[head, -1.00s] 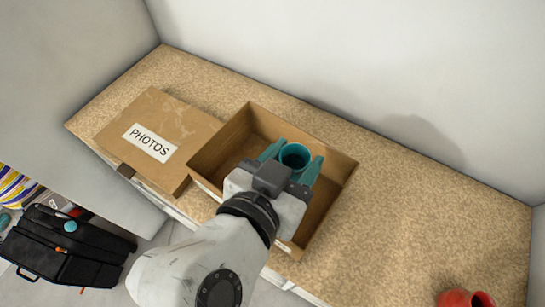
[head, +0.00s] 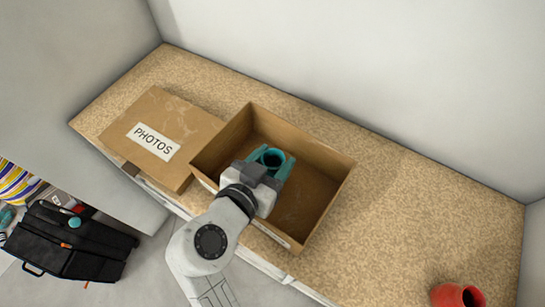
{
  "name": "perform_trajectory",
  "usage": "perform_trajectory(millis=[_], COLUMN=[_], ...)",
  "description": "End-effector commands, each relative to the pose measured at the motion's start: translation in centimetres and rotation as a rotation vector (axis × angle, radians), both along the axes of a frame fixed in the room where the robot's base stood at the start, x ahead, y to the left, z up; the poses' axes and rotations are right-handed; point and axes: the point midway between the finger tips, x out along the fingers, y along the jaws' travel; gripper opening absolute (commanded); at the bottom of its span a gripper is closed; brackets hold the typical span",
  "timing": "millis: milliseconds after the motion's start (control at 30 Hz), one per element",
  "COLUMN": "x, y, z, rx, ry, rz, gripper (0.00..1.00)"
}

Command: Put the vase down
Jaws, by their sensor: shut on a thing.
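The vase (head: 272,158) is teal with a round dark mouth and is seen from above. My gripper (head: 273,162) is shut on it, with a teal finger on either side. The vase and the fingers are inside the outline of the open cardboard box (head: 318,168). The vase's base is hidden by my gripper, so I cannot tell whether it touches the box floor.
A closed cardboard box labelled PHOTOS (head: 170,125) is left of the open box. A red vase (head: 458,296) stands at the lower right. The speckled shelf (head: 410,205) is clear between them.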

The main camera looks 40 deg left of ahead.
Motion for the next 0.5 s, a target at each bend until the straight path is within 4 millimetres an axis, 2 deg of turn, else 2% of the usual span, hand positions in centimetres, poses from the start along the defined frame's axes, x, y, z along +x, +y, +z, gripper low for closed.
perform_trajectory(millis=[500], x=[0.0], y=[0.0], z=[-1.1], rx=[0.0], ry=[0.0], rz=[0.0], gripper=[0.16])
